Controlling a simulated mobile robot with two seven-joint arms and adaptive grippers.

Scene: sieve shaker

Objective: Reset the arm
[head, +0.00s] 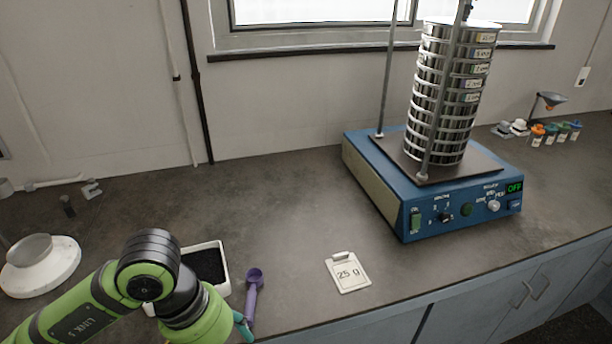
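My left arm, green with black joints, enters the head view from the lower left. Its gripper is below the picture's bottom edge or hidden behind the arm, so I cannot see its fingers. A small teal piece (243,326) shows beside the arm's lower end; I cannot tell what it belongs to. My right arm and gripper are not in view.
A blue sieve shaker (400,208) with a sieve stack (440,100) reads OFF. A white tray (217,246) of dark grains is partly behind my arm, near a purple scoop (252,295) and a "25 g" card (347,272). A white pan (40,265) stands left.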

